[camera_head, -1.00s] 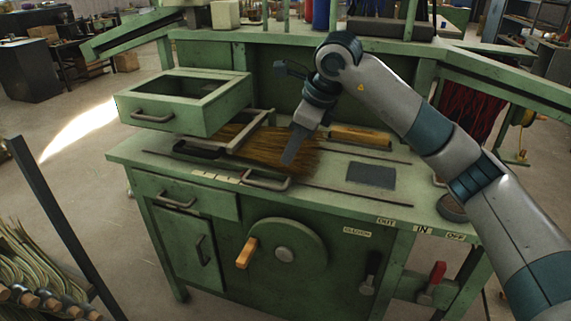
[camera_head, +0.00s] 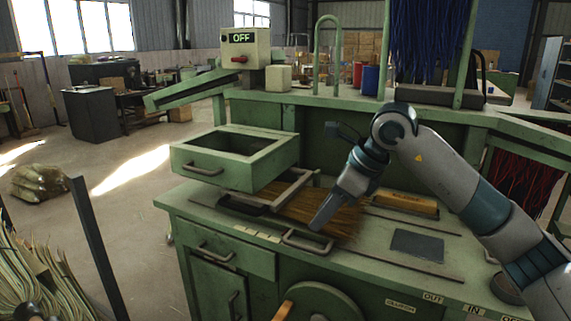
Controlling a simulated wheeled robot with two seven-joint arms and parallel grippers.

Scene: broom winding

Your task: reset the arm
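My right arm comes in from the right, and its gripper (camera_head: 326,214) hangs over the green winding bench (camera_head: 410,268). The gripper tip is in front of the broom bristles (camera_head: 312,204) lying on the bench top. The gripper is seen side-on, so its opening cannot be made out, and nothing shows held in it. I cannot tell whether it touches the bristles.
An open green drawer box (camera_head: 235,158) stands left of the bristles. A metal clamp frame with handles (camera_head: 307,241) lies around them. A wooden block (camera_head: 405,204) and a dark plate (camera_head: 417,245) are to the right. A control box reading OFF (camera_head: 245,47) stands behind.

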